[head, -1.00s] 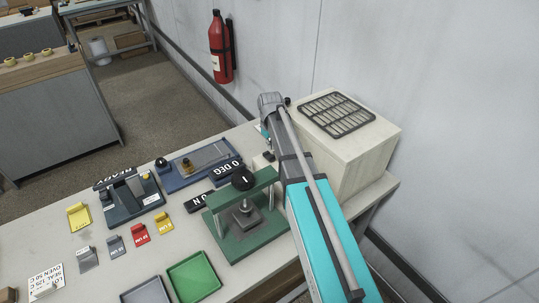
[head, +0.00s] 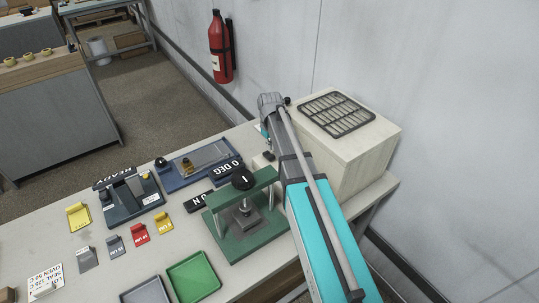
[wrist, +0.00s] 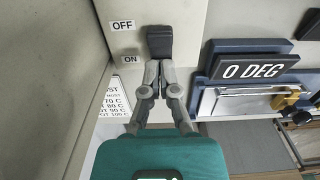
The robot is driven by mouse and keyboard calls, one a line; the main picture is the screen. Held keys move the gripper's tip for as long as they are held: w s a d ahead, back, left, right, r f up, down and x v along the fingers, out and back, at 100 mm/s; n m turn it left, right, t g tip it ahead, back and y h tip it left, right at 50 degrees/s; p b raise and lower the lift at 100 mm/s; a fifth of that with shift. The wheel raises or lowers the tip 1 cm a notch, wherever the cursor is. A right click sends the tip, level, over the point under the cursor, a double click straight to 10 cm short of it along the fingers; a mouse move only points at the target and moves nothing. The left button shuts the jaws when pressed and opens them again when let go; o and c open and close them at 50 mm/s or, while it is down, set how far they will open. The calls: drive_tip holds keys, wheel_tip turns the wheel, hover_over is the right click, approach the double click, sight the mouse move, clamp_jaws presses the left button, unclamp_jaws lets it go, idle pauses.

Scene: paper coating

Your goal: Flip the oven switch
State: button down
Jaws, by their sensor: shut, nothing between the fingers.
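The oven (head: 365,155) is a cream box with a dark grille on top, at the back right of the bench in the head view. In the wrist view, its dark switch (wrist: 160,42) sits on a pale panel, beside the printed words OFF above and ON below. My gripper (wrist: 160,65) is shut and empty, with its fingertips at the lower edge of the switch. Whether they touch it I cannot tell. In the head view my arm hides most of the gripper and the switch side of the oven.
A green press (head: 241,225) with a black knob stands close to my arm. A blue fixture (head: 185,172) and the 0 DEG sign (wrist: 253,68) lie beside the oven. Green and grey trays and small coloured clips lie on the bench. A wall stands behind the oven.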

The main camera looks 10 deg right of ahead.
sight(270, 155)
drive_tip(key=shift+f+b, duration=1.75)
idle(1.5)
drive_tip(key=shift+r, duration=0.15)
drive_tip(key=shift+r+p, duration=3.45)
drive_tip(key=shift+p, duration=0.15)
